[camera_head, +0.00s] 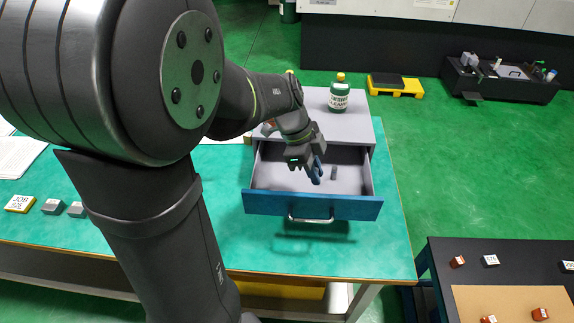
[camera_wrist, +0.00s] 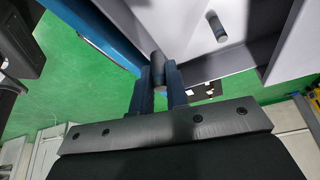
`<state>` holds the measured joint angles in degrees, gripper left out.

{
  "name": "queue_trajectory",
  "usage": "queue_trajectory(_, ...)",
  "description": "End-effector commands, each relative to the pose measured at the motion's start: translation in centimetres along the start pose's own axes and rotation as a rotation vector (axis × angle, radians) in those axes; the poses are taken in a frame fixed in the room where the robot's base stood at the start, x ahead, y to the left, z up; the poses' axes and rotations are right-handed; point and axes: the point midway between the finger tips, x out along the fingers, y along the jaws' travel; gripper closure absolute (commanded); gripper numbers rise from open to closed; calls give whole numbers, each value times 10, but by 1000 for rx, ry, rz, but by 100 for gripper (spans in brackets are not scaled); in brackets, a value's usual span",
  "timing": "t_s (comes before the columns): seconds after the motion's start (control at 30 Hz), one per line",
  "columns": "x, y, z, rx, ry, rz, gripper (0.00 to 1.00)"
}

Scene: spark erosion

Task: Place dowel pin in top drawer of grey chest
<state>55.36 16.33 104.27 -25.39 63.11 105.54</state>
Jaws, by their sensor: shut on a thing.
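The grey chest (camera_head: 355,129) stands on the green bench with its blue-fronted drawer (camera_head: 350,208) pulled open. My gripper (camera_head: 317,174) is over the open drawer. In the wrist view its blue fingers (camera_wrist: 158,88) are shut on a dark grey dowel pin (camera_wrist: 158,64), whose rounded end shows between the fingertips. A second small grey pin (camera_head: 333,173) is in the drawer to the right of my gripper; it also shows in the wrist view (camera_wrist: 217,27). In the head view the held pin is hidden by the fingers.
A labelled block (camera_head: 20,204) and grey blocks (camera_head: 52,206) lie on the bench at left. A dark table (camera_head: 440,250) with small parts stands at lower right. The drawer floor around the second pin looks clear.

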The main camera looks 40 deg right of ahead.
Motion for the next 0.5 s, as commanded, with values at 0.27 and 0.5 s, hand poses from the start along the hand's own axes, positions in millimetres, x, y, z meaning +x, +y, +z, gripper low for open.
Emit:
queue_trajectory(0.27, 11, -25, 53, -3, 0, 1, 100)
queue_trajectory(0.5, 22, -28, 64, -1, 0, 2, 100)
